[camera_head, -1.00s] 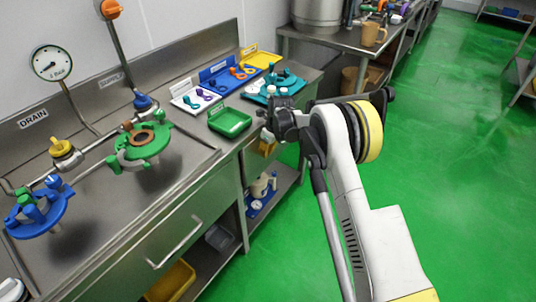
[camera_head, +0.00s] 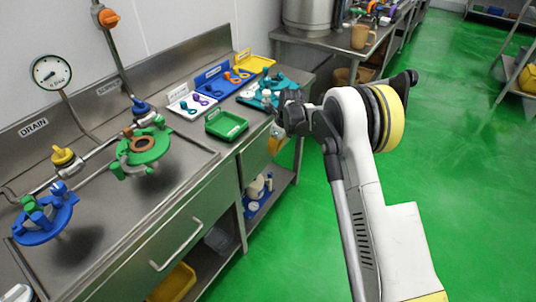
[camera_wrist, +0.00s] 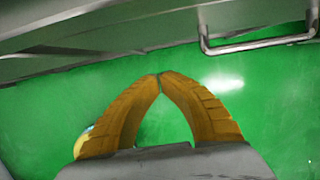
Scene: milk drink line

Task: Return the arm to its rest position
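My arm reaches forward from the bottom right in the head view, over the green floor beside the steel counter. My gripper (camera_head: 276,143) hangs at its end, pointing down next to the counter's front edge, and is partly hidden by the wrist. In the wrist view the yellow ribbed fingers of my gripper (camera_wrist: 160,76) meet at their tips. Nothing is held between them, and green floor shows through the gap behind the tips.
The steel counter (camera_head: 95,268) runs along the left, with a green tray (camera_head: 226,125), a blue fixture (camera_head: 45,218) and a green fixture (camera_head: 143,147). A second table (camera_head: 320,36) with a tan jug (camera_head: 363,36) stands behind. The floor (camera_head: 455,160) on the right is clear.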

